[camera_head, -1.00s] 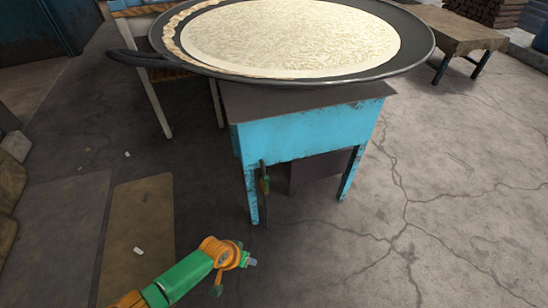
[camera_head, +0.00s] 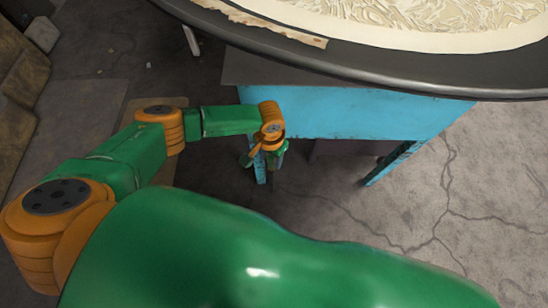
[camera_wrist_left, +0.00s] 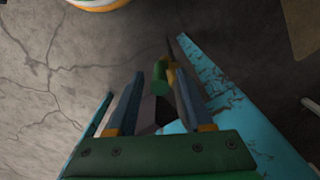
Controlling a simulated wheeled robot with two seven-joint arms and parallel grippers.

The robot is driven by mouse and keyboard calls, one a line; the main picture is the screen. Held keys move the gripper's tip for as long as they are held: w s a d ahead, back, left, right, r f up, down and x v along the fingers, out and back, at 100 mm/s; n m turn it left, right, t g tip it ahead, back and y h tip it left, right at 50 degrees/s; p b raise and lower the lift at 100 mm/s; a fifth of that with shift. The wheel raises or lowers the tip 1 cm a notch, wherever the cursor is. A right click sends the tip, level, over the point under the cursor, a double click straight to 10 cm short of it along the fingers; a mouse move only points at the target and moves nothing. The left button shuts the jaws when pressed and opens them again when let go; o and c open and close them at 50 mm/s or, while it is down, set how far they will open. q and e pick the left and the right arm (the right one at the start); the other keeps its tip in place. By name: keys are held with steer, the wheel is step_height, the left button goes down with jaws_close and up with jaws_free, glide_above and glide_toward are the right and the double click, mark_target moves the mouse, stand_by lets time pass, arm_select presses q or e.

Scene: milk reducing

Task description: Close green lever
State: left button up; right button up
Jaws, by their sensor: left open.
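The green lever (camera_wrist_left: 159,72) shows in the left wrist view, with a yellow valve part (camera_wrist_left: 171,74) beside it. It lies between the fingertips of my left gripper (camera_wrist_left: 157,76), with a finger on each side. The gripper is open, and I cannot tell whether either finger touches the lever. In the head view my left gripper (camera_head: 265,160) is at the front left leg of the blue stand, and it hides the lever there. My right gripper is not in view.
The blue stand (camera_head: 350,115) carries a wide dark pan (camera_head: 400,72) with a pale, wrinkled layer in it. The stand's leg (camera_wrist_left: 235,105) runs close beside the right finger in the wrist view. Cracked floor (camera_head: 480,170) to the right is clear.

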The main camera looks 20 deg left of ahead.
arm_select(q)
step_height(320, 180, down, 4)
steer(key=shift+r+b, duration=0.2)
steer(key=shift+b, duration=0.3)
steer(key=shift+r, duration=0.1)
jaws_close()
stand_by(0.9)
